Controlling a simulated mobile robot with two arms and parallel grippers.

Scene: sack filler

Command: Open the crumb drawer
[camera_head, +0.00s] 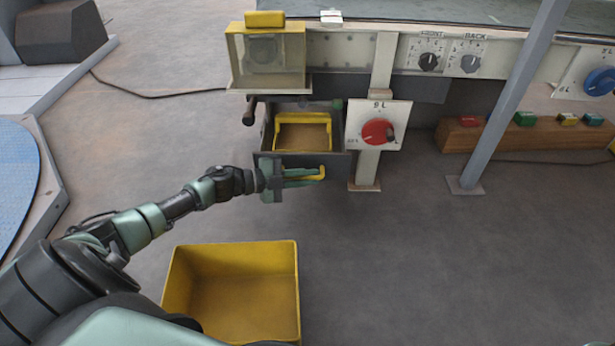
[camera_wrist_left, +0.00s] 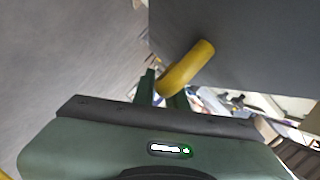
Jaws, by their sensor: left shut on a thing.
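The crumb drawer (camera_head: 263,145) is a dark grey drawer pulled part way out below the machine, with a yellow-rimmed tray (camera_head: 303,117) inside it. Its yellow handle (camera_head: 319,174) sticks out at the front. My left gripper (camera_head: 297,178) is at the drawer front, shut on the handle. In the left wrist view the green fingers (camera_wrist_left: 161,93) sit either side of the yellow handle (camera_wrist_left: 190,66), against the grey drawer face (camera_wrist_left: 235,45). My right gripper is not in view.
A yellow bin (camera_head: 297,290) stands on the floor in front of the drawer. A panel with a red knob (camera_head: 378,132) is right of the drawer, and a slanted grey post (camera_head: 510,95) is further right.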

